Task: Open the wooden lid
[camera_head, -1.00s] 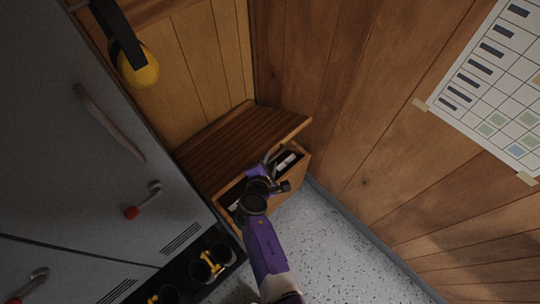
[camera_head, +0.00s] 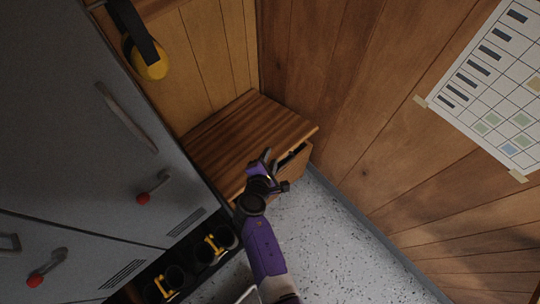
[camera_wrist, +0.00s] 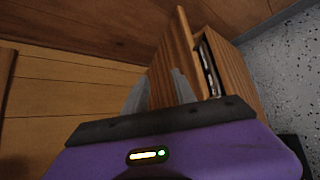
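The wooden lid (camera_head: 240,130) tops a low wooden box (camera_head: 298,168) in the corner. It is slightly raised, leaving a narrow dark gap at the front right; the rest of the box's inside is hidden. My gripper (camera_head: 264,158) is at the lid's front edge. In the wrist view the two grey fingers of my gripper (camera_wrist: 160,90) are apart, with the lid (camera_wrist: 162,72) showing between and behind them. I cannot tell whether a finger touches the lid. The open gap of the box (camera_wrist: 210,68) shows to the right of the lid, with something pale inside.
Grey lockers (camera_head: 80,150) with red-tipped handles stand close on the left. Boots (camera_head: 210,248) with yellow parts sit below them. Yellow ear defenders (camera_head: 150,62) hang above. Wood-panelled walls (camera_head: 380,130) enclose the corner. The speckled floor (camera_head: 330,250) in front is clear.

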